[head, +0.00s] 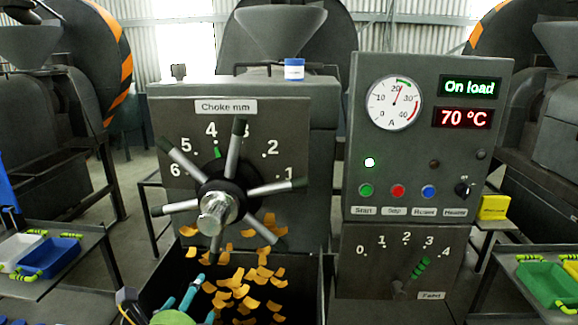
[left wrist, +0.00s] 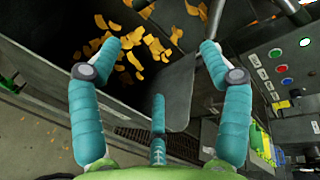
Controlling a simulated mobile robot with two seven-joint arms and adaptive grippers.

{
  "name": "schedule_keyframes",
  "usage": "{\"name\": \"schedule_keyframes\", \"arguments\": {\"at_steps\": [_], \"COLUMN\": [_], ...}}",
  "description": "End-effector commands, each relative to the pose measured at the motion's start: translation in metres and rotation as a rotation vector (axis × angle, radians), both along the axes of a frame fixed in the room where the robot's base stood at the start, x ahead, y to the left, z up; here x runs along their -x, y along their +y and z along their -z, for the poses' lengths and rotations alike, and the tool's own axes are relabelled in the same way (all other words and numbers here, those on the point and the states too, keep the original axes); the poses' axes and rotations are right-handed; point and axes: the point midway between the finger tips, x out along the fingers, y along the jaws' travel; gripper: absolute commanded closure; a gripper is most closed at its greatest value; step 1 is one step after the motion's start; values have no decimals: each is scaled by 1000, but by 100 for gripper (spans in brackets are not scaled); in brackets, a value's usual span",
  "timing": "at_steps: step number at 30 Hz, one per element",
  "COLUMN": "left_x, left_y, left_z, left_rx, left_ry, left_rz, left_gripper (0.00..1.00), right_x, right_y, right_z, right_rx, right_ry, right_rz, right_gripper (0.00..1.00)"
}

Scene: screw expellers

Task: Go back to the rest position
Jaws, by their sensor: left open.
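My left gripper (head: 184,292) is low in the head view, in front of the dark bin (head: 325,285) below the choke wheel (head: 222,200). In the left wrist view its teal fingers (left wrist: 160,52) are spread wide with nothing between them. Orange flakes (head: 243,284) lie in the bin beyond the fingers. The gripper is apart from the wheel's spokes, which are above it. My right gripper is in neither view.
The control panel (head: 425,140) reads "On load" and 70 °C, with a feed lever (head: 412,275) below. A blue-and-white jar (head: 294,70) stands on the press. Side tables hold a blue tray (head: 50,257) at left and a green tray (head: 546,285) at right.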

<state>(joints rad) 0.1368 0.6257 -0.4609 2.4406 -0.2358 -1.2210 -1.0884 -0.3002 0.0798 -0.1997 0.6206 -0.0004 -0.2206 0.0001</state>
Motion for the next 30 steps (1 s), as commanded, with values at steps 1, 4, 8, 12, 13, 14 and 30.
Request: {"name": "schedule_keyframes", "arguments": {"at_steps": [1, 4, 8, 12, 13, 14, 30], "left_x": [18, 58, 111, 160, 170, 180, 227], "left_y": [-1, 1, 2, 1, 1, 1, -6], "left_z": [38, 101, 157, 195, 202, 208, 353], "left_rx": [189, 543, 857, 1074, 1112, 1146, 1287], "left_ry": [114, 312, 489, 607, 628, 646, 763], "left_rz": [-75, -281, -549, -805, -857, -910, -1258], "left_gripper": [22, 22, 22, 22, 22, 22, 22], "right_x": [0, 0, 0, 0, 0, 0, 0], "right_y": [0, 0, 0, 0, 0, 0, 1], "right_z": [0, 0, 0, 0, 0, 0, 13], "right_rx": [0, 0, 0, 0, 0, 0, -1], "right_ry": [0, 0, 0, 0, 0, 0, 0], "right_rz": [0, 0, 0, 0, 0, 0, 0], "right_gripper": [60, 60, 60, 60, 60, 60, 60]}}
